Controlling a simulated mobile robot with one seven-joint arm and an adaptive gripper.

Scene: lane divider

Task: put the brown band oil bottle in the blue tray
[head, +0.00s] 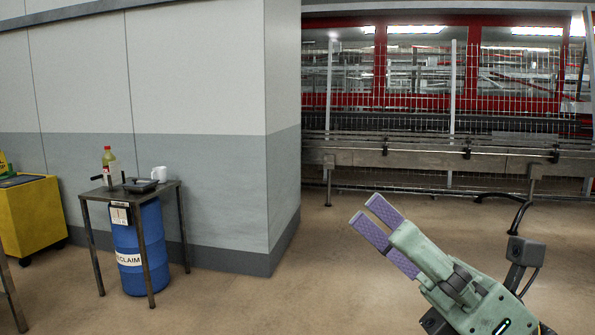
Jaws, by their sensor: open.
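A bottle (109,166) with yellowish contents and a red cap stands upright on a small dark metal table (130,190) at the left. It is too small to tell whether its band is brown. No blue tray can be made out in the head view. My gripper (376,221), green with purple finger pads, is at the lower right, raised in front of the open floor. It is open and empty, pointing up and left, far from the bottle and the table.
A white mug (159,173) and a dark flat object (140,185) share the tabletop. A blue barrel (140,246) stands under it. A yellow cart (30,215) is at far left. A grey wall block (200,130) rises behind the table. The middle floor is clear before a rail and fence.

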